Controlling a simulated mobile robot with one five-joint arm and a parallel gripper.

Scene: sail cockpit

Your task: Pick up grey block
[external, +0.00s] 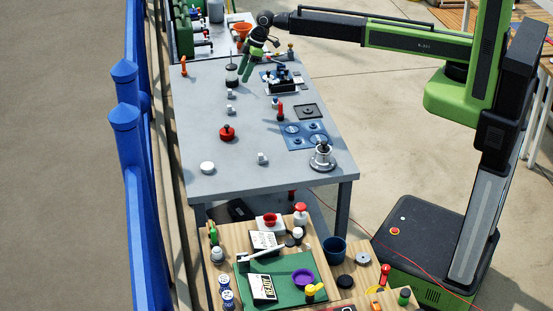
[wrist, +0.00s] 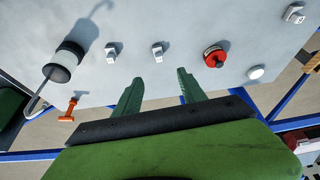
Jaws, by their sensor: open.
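Several small light-grey blocks are on the grey table. Two sit near each other: one grey block (external: 231,95) (wrist: 112,51) and a second grey block (external: 229,110) (wrist: 157,52) to its right in the wrist view. A third grey block (external: 262,158) (wrist: 293,14) stands farther away, near the table's front. I cannot tell which one the task means. My gripper (external: 247,68) (wrist: 160,82) has green fingers spread apart with nothing between them. It is above the far part of the table. In the wrist view the second block shows just beyond the gap between the fingertips.
A jar with dark bands (external: 232,76) (wrist: 65,60) and an orange item (external: 184,67) (wrist: 71,108) stand near my gripper. A red knob (external: 227,132) (wrist: 214,57) and white disc (external: 207,168) (wrist: 255,72) lie toward the table's front. Blue plates (external: 306,135) are to the right.

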